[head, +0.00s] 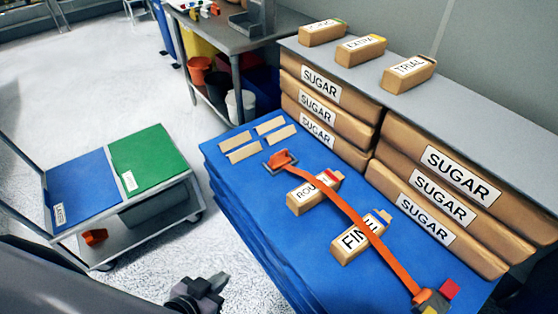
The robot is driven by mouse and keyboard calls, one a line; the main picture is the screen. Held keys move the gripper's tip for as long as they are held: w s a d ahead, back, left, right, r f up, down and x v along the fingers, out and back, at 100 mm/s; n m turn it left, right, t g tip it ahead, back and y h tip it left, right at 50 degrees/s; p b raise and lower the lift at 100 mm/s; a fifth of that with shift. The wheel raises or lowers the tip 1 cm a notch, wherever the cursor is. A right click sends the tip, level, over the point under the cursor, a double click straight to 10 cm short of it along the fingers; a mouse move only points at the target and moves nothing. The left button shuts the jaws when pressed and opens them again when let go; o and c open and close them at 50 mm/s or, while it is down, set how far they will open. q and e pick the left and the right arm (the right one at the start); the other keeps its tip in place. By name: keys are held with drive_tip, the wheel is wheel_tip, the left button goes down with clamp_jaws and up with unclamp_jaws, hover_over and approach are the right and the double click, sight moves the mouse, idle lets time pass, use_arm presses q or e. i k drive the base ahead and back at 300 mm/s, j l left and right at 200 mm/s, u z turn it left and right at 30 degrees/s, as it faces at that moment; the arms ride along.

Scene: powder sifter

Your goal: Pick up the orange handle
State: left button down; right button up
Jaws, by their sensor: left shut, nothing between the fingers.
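A long orange band (365,222) runs diagonally across the blue-topped stack (222,160). Its far end has a wider orange piece (281,157) with grey metal at its edge. Its near end meets a grey part beside a red block (449,289). The band passes over or against the boxes marked ROU… (305,199) and FIN… (348,246). Another small orange piece (95,237) lies on the cart's lower shelf. I cannot tell which orange piece is the handle. My left gripper (212,284) is shut and empty at the bottom, left of the stack and apart from the orange pieces. My right gripper is out of view.
Large SUGAR packages (478,184) are stacked behind the blue top under a grey shelf (465,108) bearing small boxes. A cart (158,223) with blue and green panels stands at left. A metal table (238,42) is at the back.

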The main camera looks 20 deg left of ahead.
sight(274, 163)
drive_tip(key=z, duration=0.3)
drive_tip(key=i+j+z, duration=0.1)
drive_tip(key=j+z, duration=0.45)
drive_tip(key=z, duration=0.15)
drive_tip(key=j+z, duration=0.3)
drive_tip(key=j, duration=0.45)
drive_tip(key=j+z, duration=0.1)
drive_tip(key=j, duration=1.15)
